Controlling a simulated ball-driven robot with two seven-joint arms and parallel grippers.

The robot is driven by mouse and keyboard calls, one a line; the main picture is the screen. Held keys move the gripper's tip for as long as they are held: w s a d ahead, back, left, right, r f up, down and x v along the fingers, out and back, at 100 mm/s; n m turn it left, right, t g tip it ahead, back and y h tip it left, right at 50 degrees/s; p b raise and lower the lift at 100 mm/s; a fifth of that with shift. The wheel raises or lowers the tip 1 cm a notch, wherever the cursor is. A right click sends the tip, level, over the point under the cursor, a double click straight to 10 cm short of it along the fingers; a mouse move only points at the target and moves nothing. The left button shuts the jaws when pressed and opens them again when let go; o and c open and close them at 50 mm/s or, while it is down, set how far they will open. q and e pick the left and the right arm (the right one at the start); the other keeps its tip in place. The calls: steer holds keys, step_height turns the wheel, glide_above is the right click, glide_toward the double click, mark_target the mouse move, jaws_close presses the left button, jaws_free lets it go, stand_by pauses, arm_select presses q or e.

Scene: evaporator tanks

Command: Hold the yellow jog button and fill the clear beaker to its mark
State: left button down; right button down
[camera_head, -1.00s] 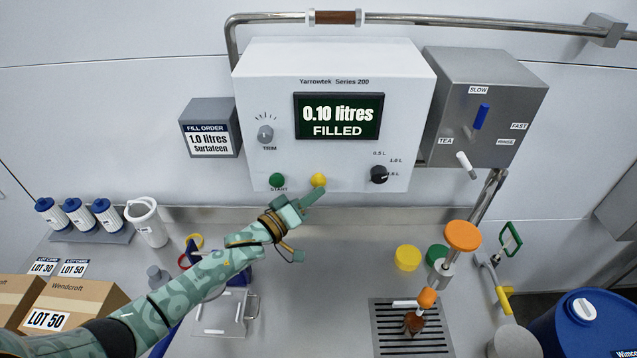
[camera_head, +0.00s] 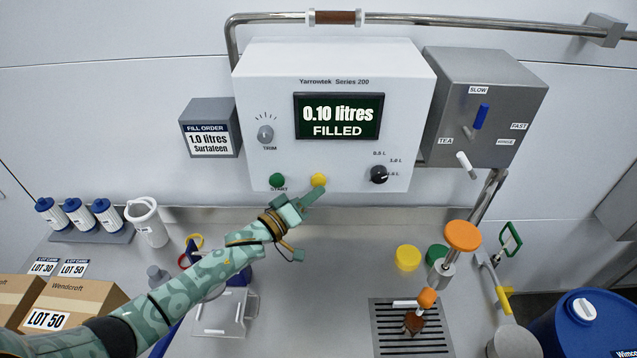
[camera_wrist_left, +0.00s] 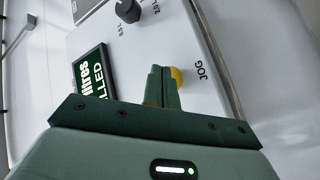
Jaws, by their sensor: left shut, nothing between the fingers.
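The yellow jog button (camera_head: 318,179) is on the lower front of the white Yarrowtek panel (camera_head: 270,90). My left gripper (camera_head: 313,195) is shut and empty, its fingertips just below the button in the head view. In the left wrist view the shut fingers (camera_wrist_left: 159,82) point at the panel, partly covering the yellow button (camera_wrist_left: 177,78) beside the word JOG. I cannot tell whether they touch it. The display (camera_head: 339,116) reads 0.10 litres FILLED. I cannot clearly make out the clear beaker or its mark. My right gripper is out of view.
A green start button (camera_head: 277,180) and black selector knob (camera_head: 379,174) flank the jog button. An orange-topped valve (camera_head: 462,237) stands near the drain grate (camera_head: 405,345). Boxes (camera_head: 85,298) stand at left, a blue drum (camera_head: 590,325) at right.

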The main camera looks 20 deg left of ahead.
arm_select(q)
steer(key=shift+w+a, duration=0.1)
steer(key=shift+w, duration=0.2)
steer(key=shift+w+a, duration=0.15)
steer(key=shift+w, duration=0.35)
stand_by(0.7)
stand_by(0.3)
steer(key=shift+s+d+p, duration=0.25)
steer(key=shift+s+p, duration=0.35)
steer(key=shift+s, duration=0.35)
steer(key=s+p, duration=0.1)
steer(key=s, duration=0.1)
steer(key=s+d+p, duration=0.1)
steer(key=s+p, duration=0.1)
steer(key=shift+s+d, duration=0.2)
steer(key=shift+s, duration=0.2)
